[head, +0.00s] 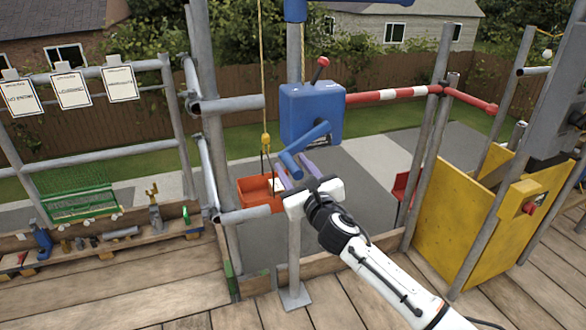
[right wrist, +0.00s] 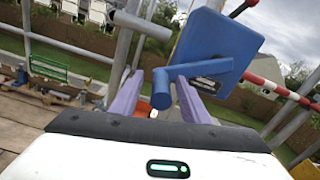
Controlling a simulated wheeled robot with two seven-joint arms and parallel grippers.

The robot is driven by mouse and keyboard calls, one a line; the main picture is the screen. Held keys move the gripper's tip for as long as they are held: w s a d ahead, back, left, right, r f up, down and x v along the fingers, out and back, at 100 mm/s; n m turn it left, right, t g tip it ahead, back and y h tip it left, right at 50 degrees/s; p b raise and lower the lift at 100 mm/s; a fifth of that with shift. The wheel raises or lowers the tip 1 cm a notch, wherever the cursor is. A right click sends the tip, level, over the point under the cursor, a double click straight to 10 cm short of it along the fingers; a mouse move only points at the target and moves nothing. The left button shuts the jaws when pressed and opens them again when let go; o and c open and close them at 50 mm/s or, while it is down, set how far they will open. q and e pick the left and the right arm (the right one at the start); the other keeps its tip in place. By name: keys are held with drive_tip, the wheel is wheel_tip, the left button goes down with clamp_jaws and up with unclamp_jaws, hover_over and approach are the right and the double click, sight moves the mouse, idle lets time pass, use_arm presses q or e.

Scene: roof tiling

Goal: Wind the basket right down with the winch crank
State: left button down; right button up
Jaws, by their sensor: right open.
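The blue winch box (head: 312,113) is mounted on a grey post, with a red-knobbed lever on top. Its blue crank (head: 303,149) sticks out at the front, low on the box. My right gripper (head: 294,167) is open, its two purple fingers pointing up at the crank's handle end. In the right wrist view the blue crank handle (right wrist: 160,90) shows near and between the fingertips; I cannot tell if they touch it. The orange basket (head: 257,191) hangs from the yellow rope and hook, left of my gripper. My left gripper is out of view.
A red-and-white bar (head: 395,95) runs right from near the winch. A yellow panelled enclosure (head: 470,215) stands at the right. A plank shelf with tools (head: 110,237) and a green crate (head: 78,198) are at the left. Scaffold posts surround the basket; grey paving lies below.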

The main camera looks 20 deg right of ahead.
drive_tip(key=shift+w, duration=0.1)
clamp_jaws()
drive_tip(key=shift+f, duration=0.1)
